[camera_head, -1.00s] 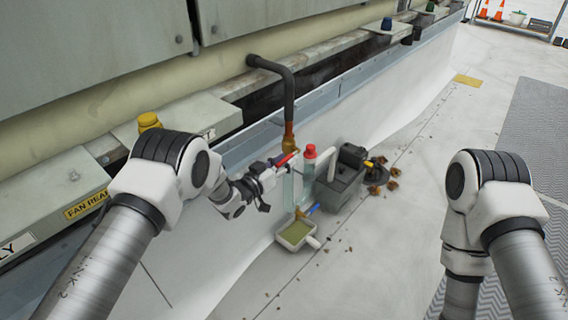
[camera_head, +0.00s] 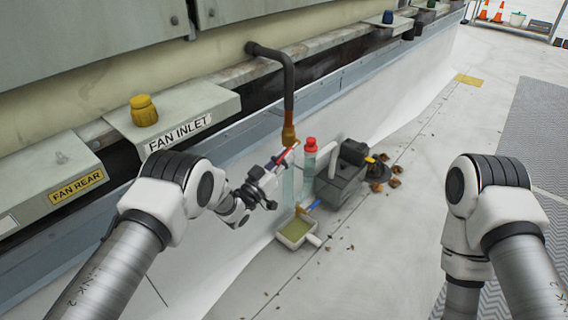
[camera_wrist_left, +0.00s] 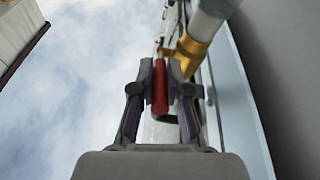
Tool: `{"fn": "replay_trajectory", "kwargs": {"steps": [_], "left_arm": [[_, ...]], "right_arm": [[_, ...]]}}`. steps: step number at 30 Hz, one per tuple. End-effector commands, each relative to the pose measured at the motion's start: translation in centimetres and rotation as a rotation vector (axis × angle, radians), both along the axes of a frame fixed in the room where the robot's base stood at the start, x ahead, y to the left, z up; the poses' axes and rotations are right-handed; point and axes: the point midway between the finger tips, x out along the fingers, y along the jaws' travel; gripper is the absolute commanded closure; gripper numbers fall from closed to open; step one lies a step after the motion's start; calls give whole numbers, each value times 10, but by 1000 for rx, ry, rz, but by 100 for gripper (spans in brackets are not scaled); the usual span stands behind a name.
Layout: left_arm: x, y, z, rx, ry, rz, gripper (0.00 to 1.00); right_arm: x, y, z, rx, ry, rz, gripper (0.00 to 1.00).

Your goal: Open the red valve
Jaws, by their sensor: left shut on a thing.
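The red valve handle (camera_head: 286,155) sits just below the brass fitting (camera_head: 289,136) at the lower end of a dark bent pipe. It slants up to the right. My left gripper (camera_head: 274,168) is shut on the handle. In the left wrist view the red handle (camera_wrist_left: 160,88) lies between the two dark fingers (camera_wrist_left: 160,82), with the brass fitting (camera_wrist_left: 188,50) just beyond to the right. My right arm shows at the right of the head view, but its gripper is out of the picture.
A red-capped bottle (camera_head: 309,158) and a grey pump-like unit (camera_head: 342,180) stand close right of the valve. A shallow tray (camera_head: 314,239) lies below. The pipe (camera_head: 289,90) and wall ledge are behind. Floor to the right is mostly clear.

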Motion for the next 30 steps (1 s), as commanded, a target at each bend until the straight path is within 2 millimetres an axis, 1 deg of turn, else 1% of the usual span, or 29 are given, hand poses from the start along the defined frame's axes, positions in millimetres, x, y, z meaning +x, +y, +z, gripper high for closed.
{"fn": "replay_trajectory", "kwargs": {"steps": [1,3,9,12,18,30], "left_arm": [[1,-1,-12,-22,-30,0,100],[2,-1,-15,-53,-72,0,100],[5,-4,-21,-130,-179,-1,100],[6,-4,-22,-158,-218,1,100],[8,-6,-21,-192,-264,0,100],[8,-6,-19,-199,-273,1,100]], "right_arm": [[0,0,-17,0,0,0,61],[0,0,-28,0,0,0,61],[2,-1,-58,-1,-4,-6,61],[2,-1,-68,-1,-6,-9,61],[3,-1,-78,-1,-8,-12,61],[3,-1,-79,-1,-9,-13,61]]}}
